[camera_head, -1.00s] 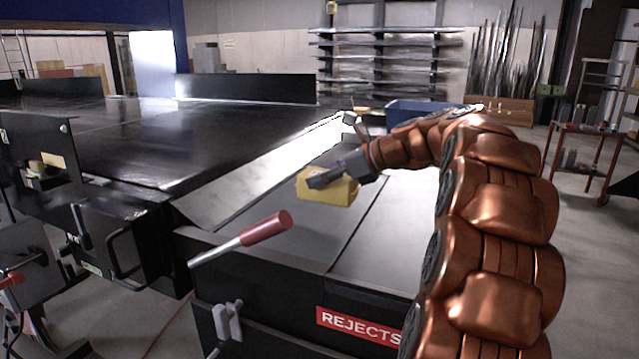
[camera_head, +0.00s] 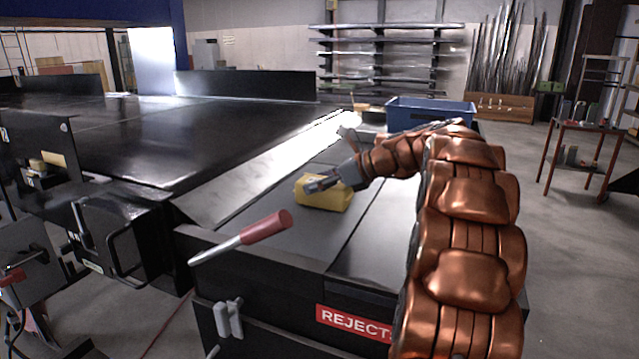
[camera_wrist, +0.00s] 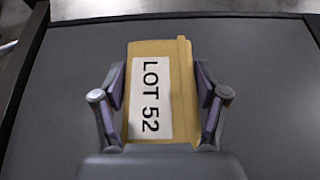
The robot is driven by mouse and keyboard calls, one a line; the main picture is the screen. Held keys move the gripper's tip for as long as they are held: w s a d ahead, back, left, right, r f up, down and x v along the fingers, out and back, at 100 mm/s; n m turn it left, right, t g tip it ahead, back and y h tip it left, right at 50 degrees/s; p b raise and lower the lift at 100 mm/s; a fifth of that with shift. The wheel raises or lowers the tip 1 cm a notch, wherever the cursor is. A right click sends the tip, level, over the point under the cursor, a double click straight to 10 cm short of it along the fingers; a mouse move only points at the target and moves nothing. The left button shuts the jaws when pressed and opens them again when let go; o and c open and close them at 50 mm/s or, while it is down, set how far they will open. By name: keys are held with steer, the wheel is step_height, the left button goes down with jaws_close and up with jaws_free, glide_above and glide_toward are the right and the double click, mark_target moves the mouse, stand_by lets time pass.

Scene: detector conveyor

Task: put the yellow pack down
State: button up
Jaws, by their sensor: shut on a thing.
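The yellow pack (camera_head: 337,198) is a small block-like packet over the dark grey surface of the rejects table (camera_head: 290,237). In the wrist view the pack (camera_wrist: 182,85) shows a white label reading "LOT 52". My gripper (camera_head: 322,184) is shut on the pack, and in the wrist view my gripper (camera_wrist: 160,95) has one finger against each long side. The pack is at or just above the surface; I cannot tell whether it touches. Its underside is hidden.
A sloped metal plate (camera_head: 250,172) leads to the black conveyor (camera_head: 130,140). A blue bin (camera_head: 430,112) stands behind my arm.

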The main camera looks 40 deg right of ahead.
steer(key=shift+f, duration=0.1)
stand_by(0.3)
steer(key=o, duration=1.6)
steer(key=shift+f, duration=0.1)
steer(key=shift+s+d+r, duration=0.15)
steer(key=shift+s+r, duration=0.1)
steer(key=shift+v, duration=5.7)
